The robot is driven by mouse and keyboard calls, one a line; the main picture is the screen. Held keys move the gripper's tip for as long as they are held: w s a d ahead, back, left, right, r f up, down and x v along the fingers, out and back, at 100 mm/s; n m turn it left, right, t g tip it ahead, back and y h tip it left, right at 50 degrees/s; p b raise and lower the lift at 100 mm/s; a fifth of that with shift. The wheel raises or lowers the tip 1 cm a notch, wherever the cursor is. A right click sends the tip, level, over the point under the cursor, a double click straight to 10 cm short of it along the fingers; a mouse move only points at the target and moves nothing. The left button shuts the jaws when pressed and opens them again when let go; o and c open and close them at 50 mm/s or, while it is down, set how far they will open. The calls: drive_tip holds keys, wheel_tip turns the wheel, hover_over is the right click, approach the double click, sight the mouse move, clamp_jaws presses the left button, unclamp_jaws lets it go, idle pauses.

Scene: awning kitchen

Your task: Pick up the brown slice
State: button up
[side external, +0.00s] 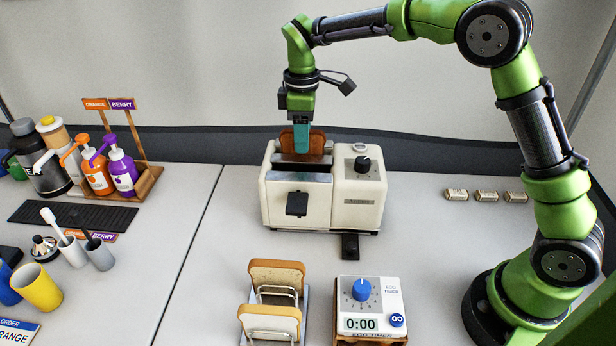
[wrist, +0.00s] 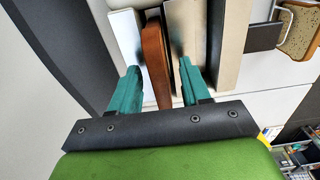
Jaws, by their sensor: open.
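The brown slice (side external: 313,142) stands upright in the back slot of the cream toaster (side external: 360,205), its top showing above the slot. In the wrist view the brown slice (wrist: 153,55) lies between the two teal fingers of my gripper (wrist: 160,85). A gap shows on both sides of it, wider on the right. In the side view my gripper (side external: 301,138) is open, pointing down over the toaster, with a teal finger in front of the slice. The other finger is hidden there. The front toaster slot looks empty, and the toaster's black lever (side external: 297,204) is on its front.
Sauce bottles (side external: 122,172) on a wooden stand, cups and a yellow cup (side external: 38,288) are at left. Small blocks (side external: 487,196) lie at right. The counter left of the toaster is clear.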

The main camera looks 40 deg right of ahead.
drive_tip(key=c, duration=0.8)
